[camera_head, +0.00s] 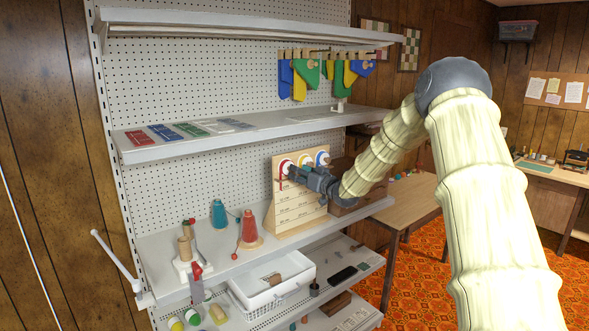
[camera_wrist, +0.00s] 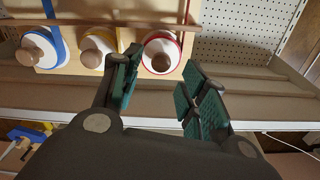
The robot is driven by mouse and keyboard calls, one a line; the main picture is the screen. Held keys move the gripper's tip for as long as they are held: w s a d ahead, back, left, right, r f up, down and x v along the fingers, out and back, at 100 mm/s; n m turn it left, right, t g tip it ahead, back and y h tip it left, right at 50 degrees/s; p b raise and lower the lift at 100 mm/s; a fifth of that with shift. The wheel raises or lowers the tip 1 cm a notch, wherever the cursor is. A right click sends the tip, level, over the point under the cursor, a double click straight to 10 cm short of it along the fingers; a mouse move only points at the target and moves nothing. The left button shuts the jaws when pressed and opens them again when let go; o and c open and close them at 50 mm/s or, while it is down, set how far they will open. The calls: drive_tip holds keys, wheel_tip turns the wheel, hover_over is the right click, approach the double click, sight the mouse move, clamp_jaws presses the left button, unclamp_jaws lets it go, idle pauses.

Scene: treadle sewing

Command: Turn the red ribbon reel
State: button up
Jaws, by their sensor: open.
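The red ribbon reel (camera_head: 286,163) is the leftmost of three reels on an upright wooden board (camera_head: 296,209) in the head view. In the wrist view the picture is turned over, and the red reel (camera_wrist: 159,45) is the rightmost, a white disc with a red rim and a round wooden knob (camera_wrist: 160,63). My gripper (camera_head: 291,172) is at the board, close in front of the red reel. In the wrist view my gripper (camera_wrist: 164,60) is open, its fingers apart, with the knob showing between the fingertips. I cannot tell whether the fingers touch it.
The yellow reel (camera_wrist: 97,45) and blue reel (camera_wrist: 40,46) sit beside the red one; the yellow is close to one finger. A red cone (camera_head: 249,228) and a teal cone (camera_head: 218,213) stand left of the board. A shelf (camera_head: 290,124) with cards is above.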

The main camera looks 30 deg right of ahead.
drive_tip(key=shift+w+a+p, duration=0.15)
drive_tip(key=shift+w+p, duration=0.45)
drive_tip(key=shift+w, duration=1.25)
clamp_jaws()
